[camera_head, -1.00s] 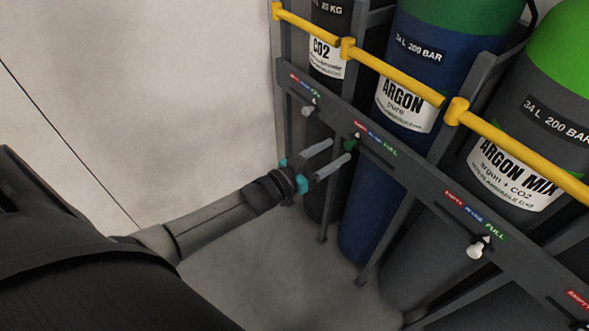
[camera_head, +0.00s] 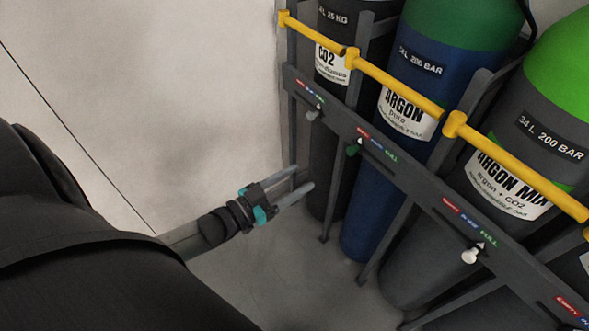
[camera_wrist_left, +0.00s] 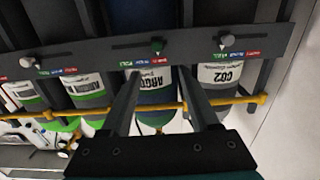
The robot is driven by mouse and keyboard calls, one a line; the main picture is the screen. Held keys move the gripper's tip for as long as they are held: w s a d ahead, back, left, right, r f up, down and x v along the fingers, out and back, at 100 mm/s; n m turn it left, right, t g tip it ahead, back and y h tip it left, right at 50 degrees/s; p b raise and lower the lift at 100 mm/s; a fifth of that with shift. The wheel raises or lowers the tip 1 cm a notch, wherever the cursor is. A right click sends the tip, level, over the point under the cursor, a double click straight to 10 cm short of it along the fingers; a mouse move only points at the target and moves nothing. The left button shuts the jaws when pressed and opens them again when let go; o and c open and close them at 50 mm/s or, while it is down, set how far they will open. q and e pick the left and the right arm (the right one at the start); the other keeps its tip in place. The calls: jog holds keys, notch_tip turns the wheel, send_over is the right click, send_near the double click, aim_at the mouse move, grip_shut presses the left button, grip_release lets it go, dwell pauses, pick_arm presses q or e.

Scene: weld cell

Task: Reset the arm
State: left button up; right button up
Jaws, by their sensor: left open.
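My left gripper (camera_head: 302,178) is open and empty in the head view. It hangs in front of the lower part of the gas cylinder rack, with its two fingers apart and pointing right. In the left wrist view the two fingers (camera_wrist_left: 158,95) stand apart with nothing between them, and the rack and cylinders show behind. My right gripper is in neither view.
A grey rack rail (camera_head: 420,190) with sliding knobs, one of them green (camera_head: 353,147), crosses ahead of the gripper. Behind it stand a CO2 cylinder (camera_head: 330,95), a blue argon cylinder (camera_head: 395,110) and an argon mix cylinder (camera_head: 520,150). A yellow bar (camera_head: 400,87) spans them. Floor left of the rack is clear.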

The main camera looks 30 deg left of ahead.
pick_arm(q)
jog(key=shift+f, duration=0.1)
dwell(0.4)
jog(key=s+a+f+n+g+y+p, duration=0.1)
jog(key=s+a+f+g+y, duration=0.2)
jog(key=f, duration=0.7)
jog(key=s+f+n+g+y, duration=0.1)
jog(key=s+f+g+y, duration=0.25)
jog(key=s+f, duration=0.45)
jog(key=s+d+f+g+p, duration=0.1)
jog(key=s+d+f+g, duration=0.3)
jog(key=s+f+g, duration=0.4)
jog(key=s+f, duration=0.6)
jog(key=s, duration=0.3)
jog(key=shift+d+f, duration=0.15)
jog(key=shift+d, duration=0.05)
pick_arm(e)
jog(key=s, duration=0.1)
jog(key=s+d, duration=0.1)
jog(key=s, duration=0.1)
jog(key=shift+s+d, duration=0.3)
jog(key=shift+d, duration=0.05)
